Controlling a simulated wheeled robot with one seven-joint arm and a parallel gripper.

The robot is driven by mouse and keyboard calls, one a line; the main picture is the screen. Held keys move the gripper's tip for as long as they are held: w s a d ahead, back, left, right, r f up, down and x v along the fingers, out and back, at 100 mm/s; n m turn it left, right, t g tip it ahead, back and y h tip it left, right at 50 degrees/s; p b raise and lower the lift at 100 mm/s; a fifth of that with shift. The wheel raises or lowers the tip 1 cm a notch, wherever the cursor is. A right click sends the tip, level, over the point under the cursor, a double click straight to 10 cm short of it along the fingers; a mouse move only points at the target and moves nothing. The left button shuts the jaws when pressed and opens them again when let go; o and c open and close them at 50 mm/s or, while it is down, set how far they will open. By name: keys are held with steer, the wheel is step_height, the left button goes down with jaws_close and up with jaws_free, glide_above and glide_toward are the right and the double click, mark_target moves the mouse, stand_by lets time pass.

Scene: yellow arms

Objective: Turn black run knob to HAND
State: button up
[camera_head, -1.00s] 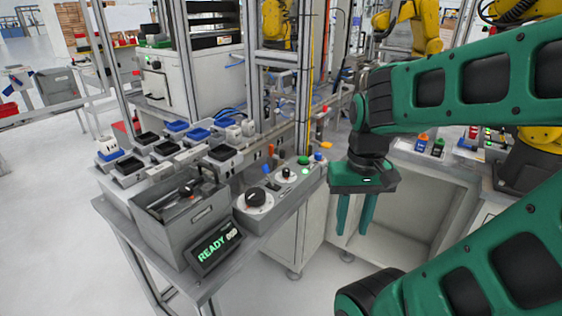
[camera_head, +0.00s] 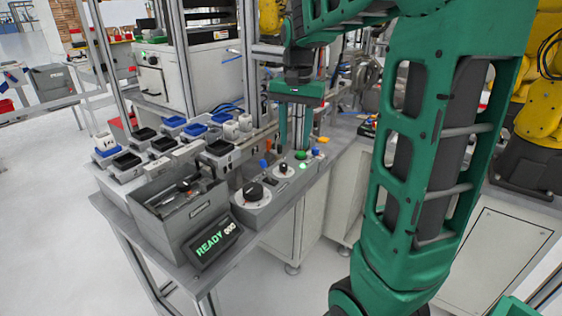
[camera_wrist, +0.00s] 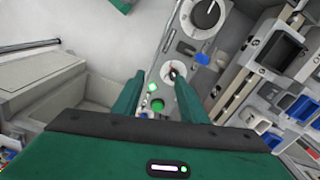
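A grey control panel (camera_head: 262,208) carries two black knobs on white round dials. The larger knob (camera_head: 252,191) is nearer the front; the smaller knob (camera_head: 283,168) is farther back. I cannot read the dial labels, so which is the run knob is unclear. In the wrist view, the large knob (camera_wrist: 207,14) is at the top and the small knob (camera_wrist: 173,73) is by the right fingertip. My gripper (camera_head: 291,147) is open and empty, fingers pointing down above the panel's back end, near the small knob. It also shows in the wrist view (camera_wrist: 159,78).
A green button (camera_head: 300,155), a green lamp and a blue switch (camera_head: 263,163) sit near the small dial. A grey bin (camera_head: 180,212) and a READY display (camera_head: 215,242) are to the left. A metal post stands close behind my gripper.

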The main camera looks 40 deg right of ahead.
mark_target(284, 164)
steer(key=w, duration=0.5)
steer(key=shift+m, duration=0.4)
step_height(284, 164, down, 10)
steer(key=shift+s+f, duration=0.1)
steer(key=shift+f, duration=0.05)
jaws_close()
